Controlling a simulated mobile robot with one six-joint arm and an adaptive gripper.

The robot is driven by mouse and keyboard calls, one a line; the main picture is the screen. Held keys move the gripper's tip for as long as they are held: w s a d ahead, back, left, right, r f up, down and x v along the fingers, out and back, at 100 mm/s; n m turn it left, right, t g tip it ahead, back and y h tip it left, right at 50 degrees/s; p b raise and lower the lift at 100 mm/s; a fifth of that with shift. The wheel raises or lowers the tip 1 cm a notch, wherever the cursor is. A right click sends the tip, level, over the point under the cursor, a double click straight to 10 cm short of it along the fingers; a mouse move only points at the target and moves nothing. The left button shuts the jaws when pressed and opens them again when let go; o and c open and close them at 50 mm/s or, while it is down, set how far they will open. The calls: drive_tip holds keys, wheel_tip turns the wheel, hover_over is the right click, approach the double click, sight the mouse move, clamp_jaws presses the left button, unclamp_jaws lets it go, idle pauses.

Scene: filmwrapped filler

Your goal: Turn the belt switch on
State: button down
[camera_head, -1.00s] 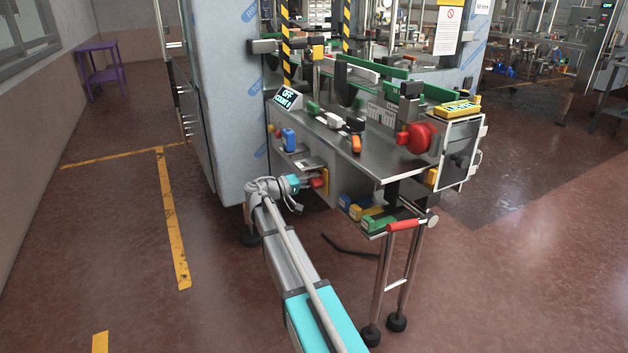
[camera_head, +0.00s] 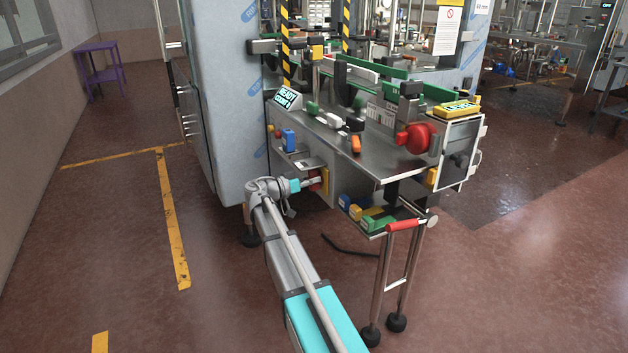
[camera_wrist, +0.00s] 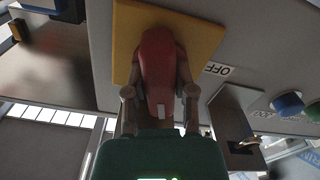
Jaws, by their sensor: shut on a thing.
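The belt switch has a red handle (camera_wrist: 158,62) on a yellow plate (camera_wrist: 204,34) in the wrist view. My gripper (camera_wrist: 159,98) is shut on the red handle, one finger on each side. An OFF label (camera_wrist: 217,69) sits to the right of the handle, which points up and down in this view. In the head view my gripper (camera_head: 312,183) is at the machine's side panel, by the yellow plate (camera_head: 324,180), and hides part of the handle. The small display (camera_head: 288,97) on the machine reads READY.
A blue knob (camera_wrist: 288,104) and a metal bracket (camera_wrist: 236,130) are close to the right of my gripper in the wrist view. The steel tabletop (camera_head: 385,168) overhangs the panel. The floor at left is open.

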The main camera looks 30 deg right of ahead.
drive_tip(key=m, duration=0.3)
drive_tip(key=shift+s+a+f+m, duration=0.1)
drive_tip(key=shift+m, duration=0.2)
idle(0.4)
drive_tip(key=shift+c, duration=2.2)
unclamp_jaws()
drive_tip(key=a, duration=1.2)
drive_tip(key=shift+s, duration=0.15)
